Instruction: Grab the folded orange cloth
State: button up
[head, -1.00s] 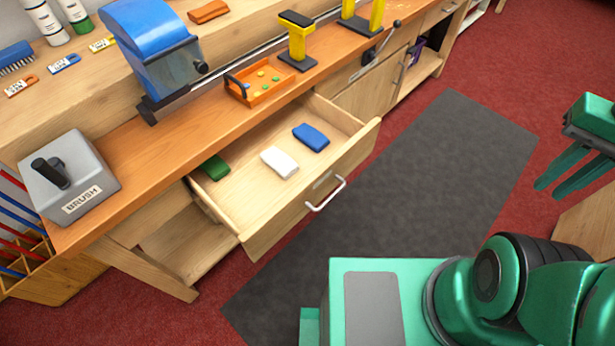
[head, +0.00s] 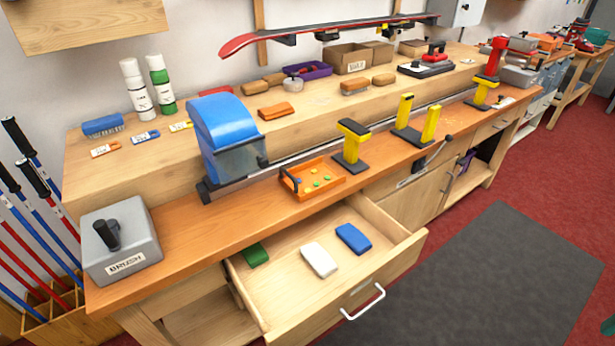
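The folded orange cloth (head: 276,111) lies on the raised back shelf of the bench in the head view, just right of the blue machine with the curved cover. It looks like a small flat pad and is unobstructed. Similar folded cloths lie in the open drawer: a green one (head: 256,254), a white one (head: 319,260) and a blue one (head: 353,238). My gripper is not in the view. Only a small green bit of my own body shows at the right edge.
The open drawer (head: 398,262) juts out from the bench front. The blue machine (head: 222,130), an orange tray (head: 335,184) and yellow-and-black stands (head: 351,147) stand before the shelf. A red ski or board (head: 310,30) hangs above. The dark floor mat (head: 500,270) is clear.

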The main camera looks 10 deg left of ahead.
aim_at(283, 109)
jog(key=u, duration=0.65)
jog(key=i, duration=0.4)
jog(key=u, duration=0.35)
